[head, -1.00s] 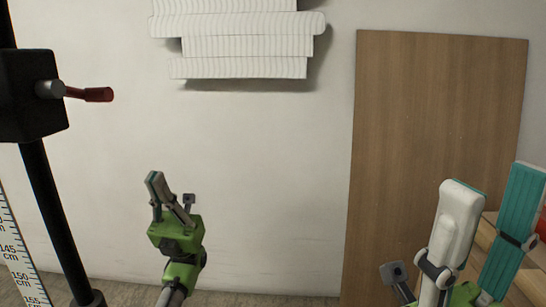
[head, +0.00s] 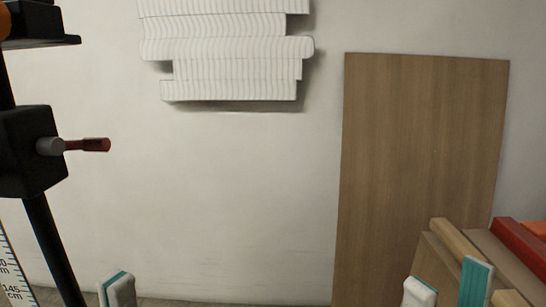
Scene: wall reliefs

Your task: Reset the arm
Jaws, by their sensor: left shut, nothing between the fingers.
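My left gripper (head: 117,290) shows only as grey-and-teal fingertips at the bottom left edge, in front of the pale wall. It is shut and empty; the rest of it is below the picture. My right gripper (head: 448,287) is at the bottom right. Its two teal-faced fingers stand apart with nothing seen between them, and its body is cut off below.
A white layered relief (head: 230,55) hangs on the wall (head: 240,190). A tall wooden panel (head: 420,150) leans or stands at the right. Wooden and red pieces (head: 520,248) lie behind my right gripper. A black post with a red-tipped handle (head: 88,145) stands at the left.

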